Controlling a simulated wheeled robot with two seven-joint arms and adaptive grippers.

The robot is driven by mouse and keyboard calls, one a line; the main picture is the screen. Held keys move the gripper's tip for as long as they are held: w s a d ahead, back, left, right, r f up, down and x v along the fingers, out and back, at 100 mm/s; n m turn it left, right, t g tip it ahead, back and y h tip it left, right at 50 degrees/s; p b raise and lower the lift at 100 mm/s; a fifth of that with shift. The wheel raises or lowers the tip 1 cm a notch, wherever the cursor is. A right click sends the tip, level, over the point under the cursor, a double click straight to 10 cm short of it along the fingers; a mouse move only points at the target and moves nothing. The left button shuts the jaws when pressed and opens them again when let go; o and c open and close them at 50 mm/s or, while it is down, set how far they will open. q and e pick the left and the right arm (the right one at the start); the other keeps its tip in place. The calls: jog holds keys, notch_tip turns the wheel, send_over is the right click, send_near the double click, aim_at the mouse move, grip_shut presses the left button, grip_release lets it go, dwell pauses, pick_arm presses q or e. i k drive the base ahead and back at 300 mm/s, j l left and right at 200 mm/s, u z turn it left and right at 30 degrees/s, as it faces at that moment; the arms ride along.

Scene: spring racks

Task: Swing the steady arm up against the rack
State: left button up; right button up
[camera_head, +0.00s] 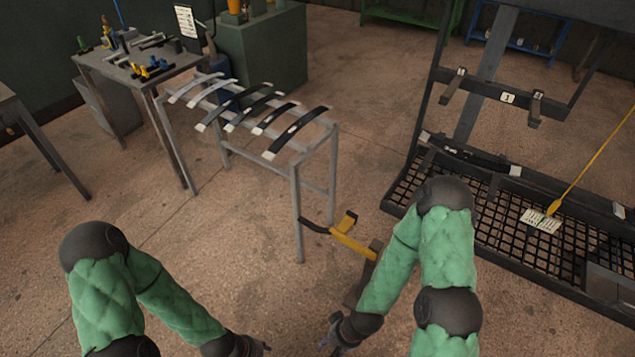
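A yellow arm with a dark curved cradle (345,238) sticks out low beside the front left corner of the dark rack (400,190). It looks like the steady arm, swung down and away from the rack; its lower end is partly hidden by my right arm. My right gripper (328,332) is at the bottom centre, below the yellow arm and apart from it. Its fingers look spread and empty. My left gripper (262,346) is at the bottom edge, left of the right one, holding nothing visible; its fingers are too small and cut off to judge.
A grey stand (333,165) with several leaf springs stands left of the yellow arm. One dark spring (470,155) lies on the rack. A yellow pole (592,160) with a paper tag leans over the rack's mesh floor. Bare floor (235,240) lies between the stand and my arms.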

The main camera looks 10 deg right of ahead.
aim_at(340, 233)
jog(key=i+j+u, duration=0.2)
jog(key=i+j, duration=0.5)
jog(key=i, duration=0.2)
